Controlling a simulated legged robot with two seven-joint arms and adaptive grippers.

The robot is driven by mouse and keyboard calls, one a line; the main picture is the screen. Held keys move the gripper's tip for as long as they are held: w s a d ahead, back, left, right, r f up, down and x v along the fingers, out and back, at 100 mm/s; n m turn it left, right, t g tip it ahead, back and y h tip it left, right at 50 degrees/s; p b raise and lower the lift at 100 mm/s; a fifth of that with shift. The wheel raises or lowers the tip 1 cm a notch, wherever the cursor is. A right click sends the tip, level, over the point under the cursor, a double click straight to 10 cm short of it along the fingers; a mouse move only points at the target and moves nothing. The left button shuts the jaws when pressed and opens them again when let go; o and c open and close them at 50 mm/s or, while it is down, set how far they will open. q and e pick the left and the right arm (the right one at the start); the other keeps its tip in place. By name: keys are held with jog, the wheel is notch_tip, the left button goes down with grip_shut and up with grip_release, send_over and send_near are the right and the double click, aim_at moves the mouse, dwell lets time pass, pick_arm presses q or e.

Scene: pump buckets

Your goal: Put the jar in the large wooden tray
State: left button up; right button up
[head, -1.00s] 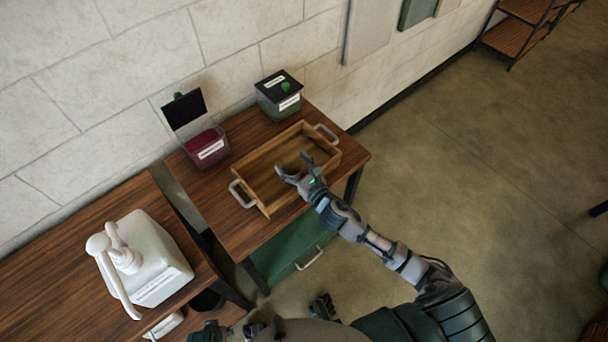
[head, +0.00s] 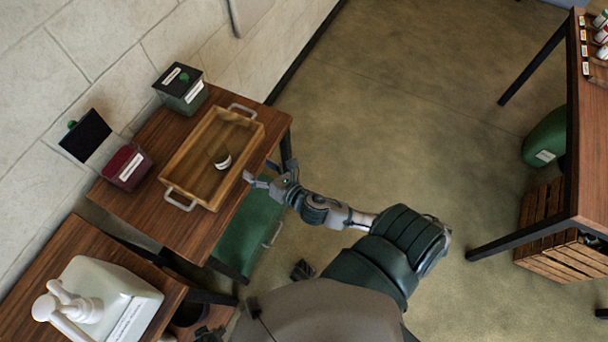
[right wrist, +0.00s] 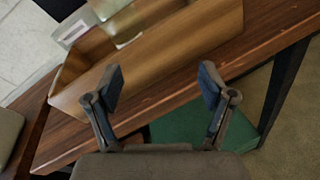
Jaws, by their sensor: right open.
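The jar (head: 221,160) is small and dark with a white label. It is inside the large wooden tray (head: 178,160), toward its right side, apart from my gripper. The tray is shallow, has grey metal handles, and also shows in the right wrist view (right wrist: 205,35). My right gripper (head: 259,181) is open and empty, just outside the tray's right wall. In the right wrist view its spread fingers (right wrist: 160,82) frame the near wall and table edge. Dark parts at the bottom edge of the head view may be my left gripper; its jaws cannot be made out.
The tray stands on a wooden table (head: 199,233). Behind it are a dark red tub (head: 128,167) with its lid up and a green tub (head: 181,90). A white pump bottle (head: 105,301) stands on the left table.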

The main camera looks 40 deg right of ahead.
jog(key=s+d+f+m+g+h, duration=0.2)
jog(key=f+m, duration=0.4)
jog(key=s+d+f+m+g+h, duration=0.1)
jog(key=s+f+m+g, duration=0.2)
jog(key=f+m, duration=0.3)
pick_arm(q)
jog(key=shift+s+f, duration=0.1)
jog(key=shift+s, duration=0.05)
pick_arm(e)
jog(key=s+a+f+m+g, duration=0.2)
jog(key=s+f+m+g, duration=0.2)
jog(key=s+f+m, duration=0.2)
jog(key=s+a+f+m+g+y, duration=0.1)
jog(key=s+f+m+g, duration=0.4)
jog(key=s+m, duration=0.6)
notch_tip(320, 180, down, 2)
jog(key=shift+s+a+f+m, duration=0.15)
jog(key=shift+s+a+m, duration=0.2)
jog(key=shift+m, duration=0.45)
jog(key=shift+w, duration=0.1)
